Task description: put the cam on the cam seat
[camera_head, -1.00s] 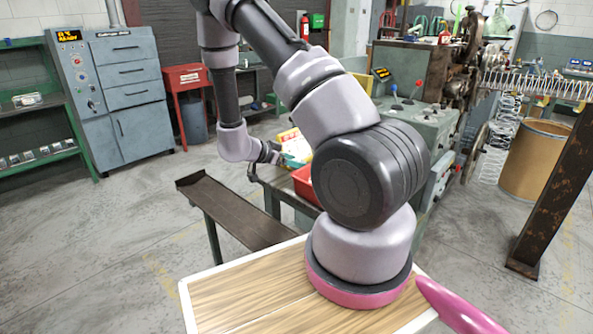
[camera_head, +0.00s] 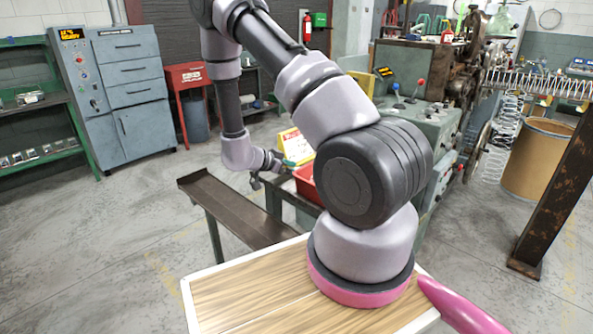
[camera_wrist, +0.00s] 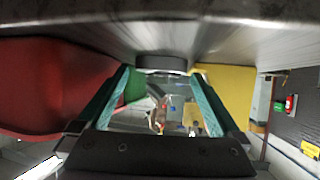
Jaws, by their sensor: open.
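My gripper (camera_wrist: 155,110) is open in the wrist view, with one teal finger on each side and a gap between them. A dark grey rounded piece (camera_wrist: 160,63) shows just beyond the gap; I cannot tell whether it is the cam. In the head view my gripper (camera_head: 274,164) is small and level, beside the red bin (camera_head: 305,182) at the edge of the machine bench. I cannot make out the cam or the cam seat for certain in either view.
The red bin also fills the left of the wrist view (camera_wrist: 50,85). A yellow panel (camera_head: 295,145) stands behind it. The coiler machine (camera_head: 420,120) is to the right. A dark narrow trough (camera_head: 235,212) extends in front. Open floor lies left.

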